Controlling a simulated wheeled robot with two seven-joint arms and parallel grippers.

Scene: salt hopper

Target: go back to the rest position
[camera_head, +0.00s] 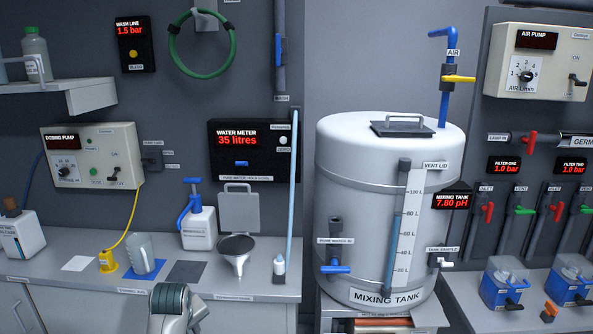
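Neither gripper's fingers show in the head view. A rounded grey-green and white part, which looks like a link of my own arm, rises from the bottom edge in front of the left bench. No right arm shows. The mixing tank (340,150) stands upright at the centre, with its grey vent lid (403,129) lying flat on top. A dark funnel (237,243) stands on the left bench, with a grey raised panel (239,212) behind it.
The left bench (262,290) holds a grey jug (141,253), a yellow fitting (107,261), a white bottle with a blue pump (198,228) and a white canister (20,236). Two blue filter units (503,282) (570,279) stand on the right shelf.

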